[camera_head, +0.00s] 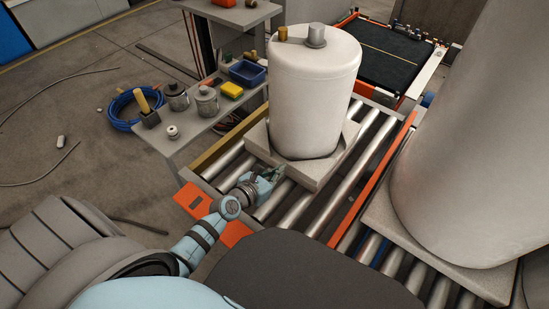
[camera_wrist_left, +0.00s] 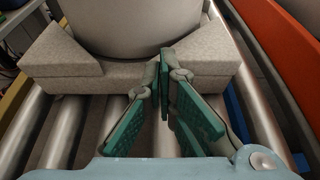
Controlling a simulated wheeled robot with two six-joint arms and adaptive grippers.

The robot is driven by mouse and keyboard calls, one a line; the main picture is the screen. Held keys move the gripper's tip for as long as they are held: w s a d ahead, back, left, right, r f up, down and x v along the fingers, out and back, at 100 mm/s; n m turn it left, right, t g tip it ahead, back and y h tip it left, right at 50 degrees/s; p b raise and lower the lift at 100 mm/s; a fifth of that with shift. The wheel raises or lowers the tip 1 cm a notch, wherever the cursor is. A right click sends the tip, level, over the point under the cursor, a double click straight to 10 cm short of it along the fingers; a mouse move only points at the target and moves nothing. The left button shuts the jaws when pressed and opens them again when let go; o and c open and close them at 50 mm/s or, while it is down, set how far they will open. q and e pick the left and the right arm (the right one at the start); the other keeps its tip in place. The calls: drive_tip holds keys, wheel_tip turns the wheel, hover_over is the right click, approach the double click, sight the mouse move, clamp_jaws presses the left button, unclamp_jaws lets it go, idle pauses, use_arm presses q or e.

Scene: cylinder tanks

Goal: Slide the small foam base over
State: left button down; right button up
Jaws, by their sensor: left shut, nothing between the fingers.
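The small foam base (camera_head: 317,174) is a pale grey block with raised edges, lying on the metal rollers. A white cylinder tank (camera_head: 312,95) stands upright in it. My left gripper (camera_head: 276,171) is at the base's near side, shut and empty. In the left wrist view, the closed green-padded fingertips (camera_wrist_left: 165,58) are right at the front face of the foam base (camera_wrist_left: 95,78). I cannot tell whether they touch it. The tank's lower part (camera_wrist_left: 130,25) shows above the base there. My right gripper is not in view.
A much larger tank (camera_head: 475,130) stands on a larger foam base (camera_head: 412,240) at right, beyond an orange rail (camera_head: 372,172). Left of the rollers, a grey side table (camera_head: 178,142) holds jars, a yellow box and a blue tray (camera_head: 247,73). A blue cable coil (camera_head: 124,111) lies farther left.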

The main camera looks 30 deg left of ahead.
use_arm(q)
drive_tip(key=s+a+b, duration=0.1)
drive_tip(key=s+a, duration=0.1)
drive_tip(key=s, duration=1)
drive_tip(key=shift+f, duration=0.2)
drive_tip(key=c, duration=2.3)
unclamp_jaws()
